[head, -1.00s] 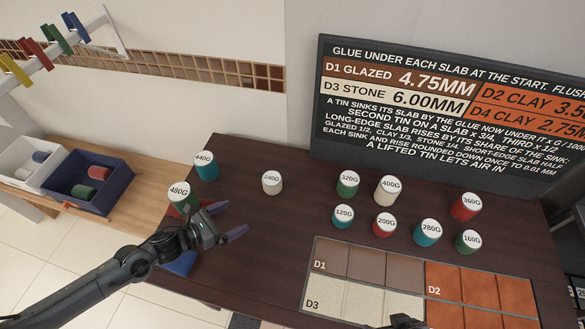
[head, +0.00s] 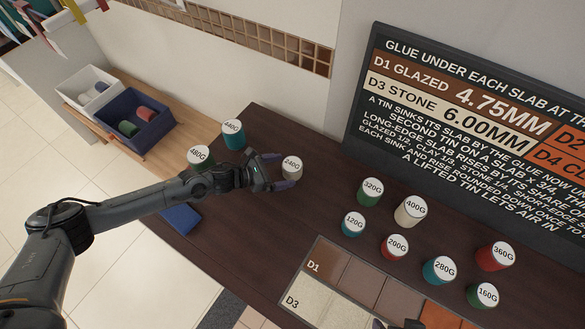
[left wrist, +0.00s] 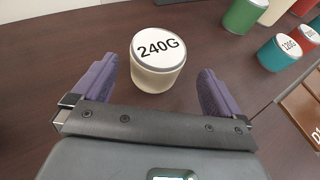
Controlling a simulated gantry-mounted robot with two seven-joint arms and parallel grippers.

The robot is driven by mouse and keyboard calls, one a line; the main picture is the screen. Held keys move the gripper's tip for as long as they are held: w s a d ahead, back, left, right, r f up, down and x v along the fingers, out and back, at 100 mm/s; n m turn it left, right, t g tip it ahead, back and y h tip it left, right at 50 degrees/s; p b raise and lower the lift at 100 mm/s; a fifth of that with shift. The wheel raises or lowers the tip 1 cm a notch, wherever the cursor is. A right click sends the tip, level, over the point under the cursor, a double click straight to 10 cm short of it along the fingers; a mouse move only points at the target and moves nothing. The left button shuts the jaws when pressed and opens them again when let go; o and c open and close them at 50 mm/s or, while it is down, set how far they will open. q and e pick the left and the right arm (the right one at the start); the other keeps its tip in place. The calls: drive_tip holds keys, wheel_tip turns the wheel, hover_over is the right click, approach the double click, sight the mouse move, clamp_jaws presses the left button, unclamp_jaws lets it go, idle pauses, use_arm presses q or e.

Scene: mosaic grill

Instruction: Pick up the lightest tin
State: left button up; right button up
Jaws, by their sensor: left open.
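The tin marked 120G (head: 353,224) is teal with a white lid and carries the lowest number I can read. It stands upright left of the mosaic panel's far edge, and also shows in the left wrist view (left wrist: 281,52). The cream tin marked 240G (head: 292,168) stands upright on the dark table. My left gripper (head: 279,170) is open at the 240G tin. In the left wrist view the 240G tin (left wrist: 158,68) stands between and just beyond the fingertips, not gripped. A dark piece at the head view's bottom edge may be my right gripper (head: 400,324); its jaws are unclear.
Tins 480G (head: 199,158) and 440G (head: 233,134) stand near my left arm. Tins 320G (head: 369,192), 400G (head: 410,211), 200G (head: 394,247), 280G (head: 439,270), 160G (head: 482,295) and 360G (head: 495,256) stand right. A lettered board (head: 455,130) stands behind.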

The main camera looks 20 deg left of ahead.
sight(292, 168)
use_arm(q)
drive_tip(key=x, duration=0.5)
drive_tip(key=shift+w+a+f+b, duration=0.1)
drive_tip(key=shift+a+b, duration=0.05)
drive_tip(key=shift+b, duration=0.2)
drive_tip(key=c, duration=1.2)
